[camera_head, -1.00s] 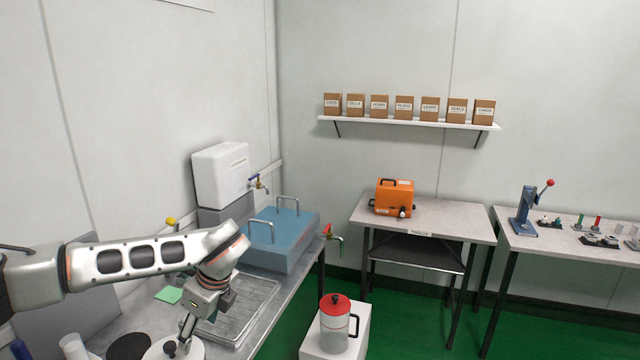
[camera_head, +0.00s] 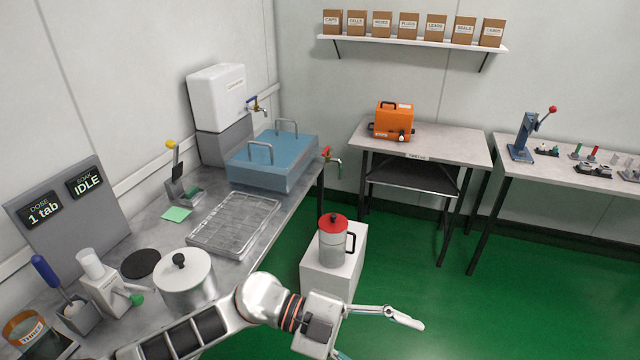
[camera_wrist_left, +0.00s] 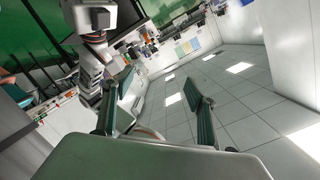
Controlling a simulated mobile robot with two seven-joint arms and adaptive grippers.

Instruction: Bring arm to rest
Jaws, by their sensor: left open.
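My left arm comes in from the bottom edge of the head view. My left gripper (camera_head: 384,338) is open and empty, out past the counter's front edge and above the green floor. White parts that look like my own body show at the upper left there. I cannot make out my right gripper in either view.
The lidded pot (camera_head: 186,280) stands on the counter beside my left arm. A red-lidded jug (camera_head: 333,241) stands on a white stand (camera_head: 320,283). A blue lidded bath (camera_head: 272,165) and wire rack (camera_head: 235,225) are farther back. Green floor (camera_head: 450,300) to the right is clear.

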